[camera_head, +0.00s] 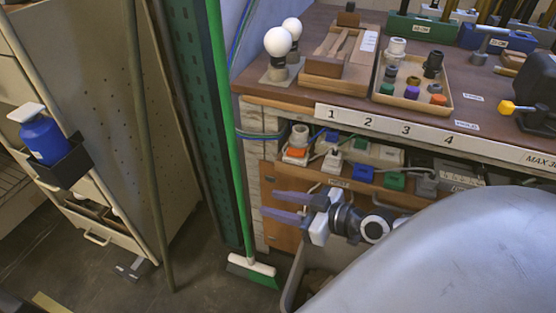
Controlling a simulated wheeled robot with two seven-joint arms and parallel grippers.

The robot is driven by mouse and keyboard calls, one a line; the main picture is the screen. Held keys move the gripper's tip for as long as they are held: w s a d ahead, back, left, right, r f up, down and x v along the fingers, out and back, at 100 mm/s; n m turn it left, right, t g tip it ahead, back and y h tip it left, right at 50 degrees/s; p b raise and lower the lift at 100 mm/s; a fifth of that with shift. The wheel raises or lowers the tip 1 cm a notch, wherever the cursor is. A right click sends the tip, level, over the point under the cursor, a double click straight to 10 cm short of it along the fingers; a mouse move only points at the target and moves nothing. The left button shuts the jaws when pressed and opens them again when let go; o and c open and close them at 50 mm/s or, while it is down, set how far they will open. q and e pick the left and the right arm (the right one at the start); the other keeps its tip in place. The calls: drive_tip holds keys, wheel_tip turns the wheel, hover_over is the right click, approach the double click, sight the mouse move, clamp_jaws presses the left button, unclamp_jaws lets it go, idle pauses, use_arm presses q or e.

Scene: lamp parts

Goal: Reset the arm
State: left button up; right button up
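My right gripper (269,202) shows in front of the workbench's lower front, below the bench top. Its two purple-grey fingers point left with a gap between them, and nothing shows between them. My large smooth grey arm link fills the lower right and hides part of the bench front. My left gripper is not in view. Two white bulbs (278,41) stand upright on holders at the bench's left end, well above the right gripper and apart from it.
The workbench (300,96) carries a wooden tray (444,101) of small coloured parts. A shelf below holds connectors. A green-handled broom (228,130) stands left of the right gripper. A grey bin (291,283) is below it. A cabinet with a blue bottle (43,140) is at left.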

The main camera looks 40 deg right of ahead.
idle(0.3)
